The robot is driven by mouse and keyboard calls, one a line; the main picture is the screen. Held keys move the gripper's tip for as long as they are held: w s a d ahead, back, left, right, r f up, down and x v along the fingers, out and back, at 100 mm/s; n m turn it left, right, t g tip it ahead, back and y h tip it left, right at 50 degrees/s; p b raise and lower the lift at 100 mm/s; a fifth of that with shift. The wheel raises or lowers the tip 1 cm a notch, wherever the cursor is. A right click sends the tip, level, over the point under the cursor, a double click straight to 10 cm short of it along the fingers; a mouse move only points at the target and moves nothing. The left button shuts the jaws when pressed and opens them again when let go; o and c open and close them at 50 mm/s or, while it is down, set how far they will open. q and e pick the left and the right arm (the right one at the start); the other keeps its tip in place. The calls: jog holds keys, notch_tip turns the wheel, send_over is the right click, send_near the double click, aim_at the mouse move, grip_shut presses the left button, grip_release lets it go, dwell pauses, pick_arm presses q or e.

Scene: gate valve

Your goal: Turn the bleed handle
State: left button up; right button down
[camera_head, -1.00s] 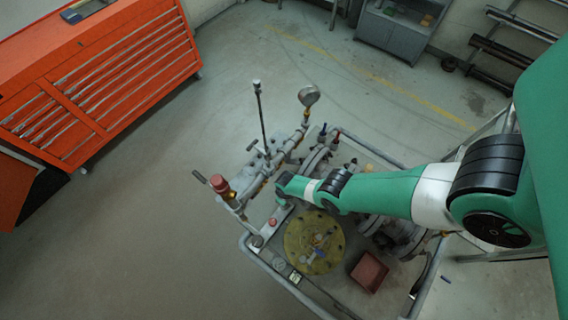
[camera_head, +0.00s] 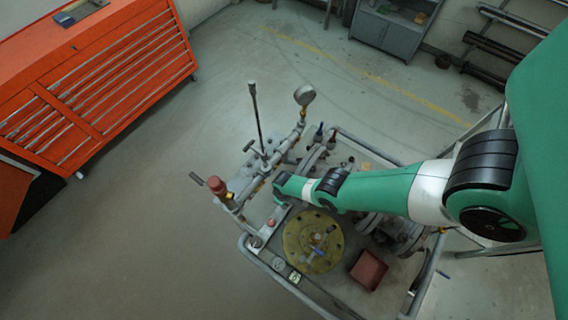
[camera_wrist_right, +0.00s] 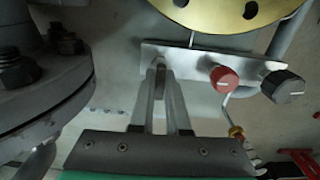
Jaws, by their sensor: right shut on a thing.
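In the right wrist view, the two grey fingers of my right gripper (camera_wrist_right: 162,82) are shut on a small metal lever, which I take for the bleed handle (camera_wrist_right: 159,66). The lever stands at the left part of a narrow grey metal panel (camera_wrist_right: 208,63). Most of it is hidden between the fingertips, so its angle is hard to tell. In the head view my green right arm reaches from the right over the valve skid (camera_head: 262,262), and its gripper is hidden beneath the arm. My left gripper is not in view.
A red knob (camera_wrist_right: 224,79) and a black knob (camera_wrist_right: 283,86) sit on the panel right of the fingers. A grey bolted flange (camera_wrist_right: 45,95) stands close on the left. A yellow disc (camera_head: 300,255) lies on the skid. An orange tool cabinet (camera_head: 95,85) stands at left.

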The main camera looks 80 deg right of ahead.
jog(key=n, duration=0.4)
jog(key=shift+f+n, duration=0.1)
jog(key=shift+n, duration=0.2)
jog(key=n, duration=0.3)
jog(key=shift+n+b, duration=0.3)
jog(key=shift+b, duration=0.1)
jog(key=n, duration=0.4)
jog(key=shift+n, duration=2.1)
jog(key=c, duration=0.9)
grip_release()
